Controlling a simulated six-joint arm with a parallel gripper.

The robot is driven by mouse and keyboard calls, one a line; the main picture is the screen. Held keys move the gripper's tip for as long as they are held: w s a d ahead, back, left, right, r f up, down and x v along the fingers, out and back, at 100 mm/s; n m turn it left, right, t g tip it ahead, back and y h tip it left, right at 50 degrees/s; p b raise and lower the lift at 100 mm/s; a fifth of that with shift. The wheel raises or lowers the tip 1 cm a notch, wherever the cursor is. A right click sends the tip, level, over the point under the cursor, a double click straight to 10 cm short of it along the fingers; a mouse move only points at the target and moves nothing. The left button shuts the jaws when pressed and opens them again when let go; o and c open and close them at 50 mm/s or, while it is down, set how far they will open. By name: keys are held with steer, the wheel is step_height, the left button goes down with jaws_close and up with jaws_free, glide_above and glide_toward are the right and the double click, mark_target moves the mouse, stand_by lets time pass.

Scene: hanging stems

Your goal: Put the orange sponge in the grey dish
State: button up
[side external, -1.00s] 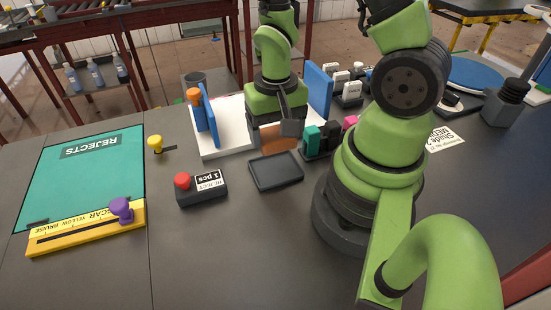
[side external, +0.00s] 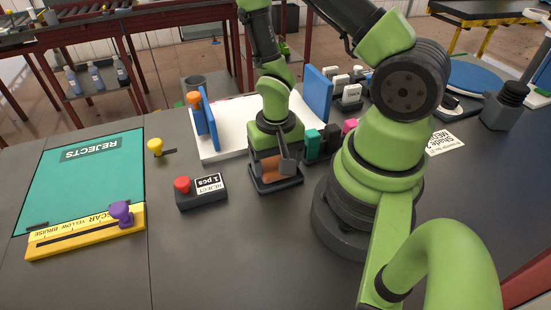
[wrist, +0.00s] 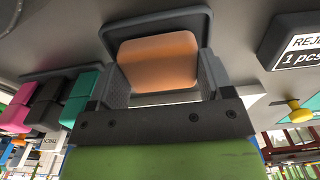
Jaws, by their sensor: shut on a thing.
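The orange sponge (side external: 271,167) is between the fingers of my gripper (side external: 271,172), which is shut on it. The sponge is over the grey dish (side external: 277,187); I cannot tell whether it touches the dish floor. In the wrist view the sponge (wrist: 160,60) sits between my gripper's two fingers (wrist: 160,75), with the dish rim (wrist: 158,22) showing beyond it. My gripper and the sponge hide much of the dish in the side view.
A reject button box (side external: 202,192) stands left of the dish. Teal, black and pink blocks (side external: 313,145) stand close on the right. A white tray with blue walls (side external: 235,120) is behind. The table in front of the dish is clear.

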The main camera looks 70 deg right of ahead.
steer(key=shift+f, duration=0.15)
steer(key=o, duration=0.8)
steer(key=shift+o, duration=0.2)
step_height(320, 180, up, 12)
step_height(320, 180, up, 9)
steer(key=n+t, duration=0.2)
steer(key=t, duration=0.1)
glide_above(275, 162)
steer(key=a, duration=0.2)
steer(key=s+a+r+n+t+y, duration=0.2)
steer(key=s+a+r+n+t, duration=0.1)
steer(key=r, duration=0.5)
steer(key=shift+s+a+r+t, duration=0.4)
steer(key=shift+s+a+t, duration=0.2)
steer(key=shift+a, duration=0.1)
